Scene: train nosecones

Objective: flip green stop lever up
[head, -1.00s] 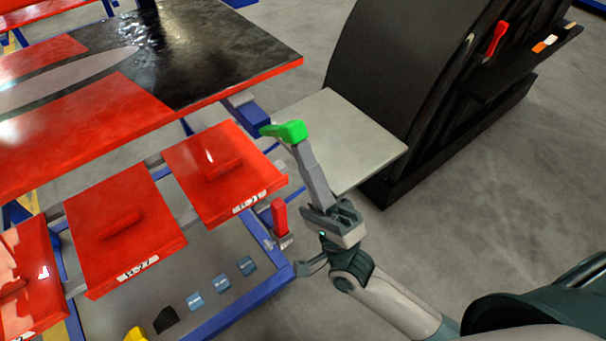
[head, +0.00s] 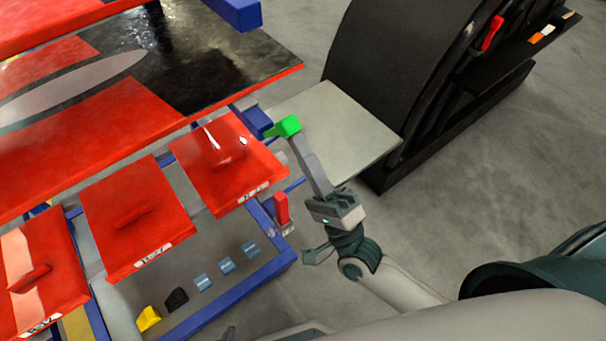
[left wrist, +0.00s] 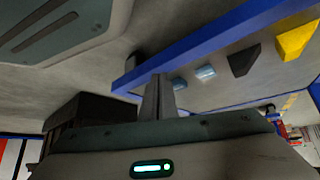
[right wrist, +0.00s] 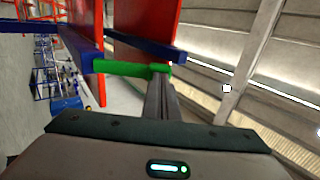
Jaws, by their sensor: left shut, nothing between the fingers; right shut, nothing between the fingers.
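The green stop lever (head: 284,127) is at the right end of the red-and-blue frame, beside the nearest-right red panel. In the right wrist view the green bar (right wrist: 128,69) runs from a blue beam across to the fingertips. My right gripper (head: 299,140) is shut, with its long grey fingers up against the lever's free end; whether they touch it I cannot tell. Its fingers also show in the right wrist view (right wrist: 160,95). My left gripper (head: 228,332) barely shows at the bottom edge; the left wrist view shows its fingers (left wrist: 158,97) shut and empty.
A red lever (head: 281,208) stands on the blue frame (head: 245,296) below the green one. Red panels (head: 138,218) lie left. Small blue, black and yellow blocks (head: 148,318) sit inside the frame. A black curved stand (head: 385,70) with a pale plate (head: 345,130) is behind.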

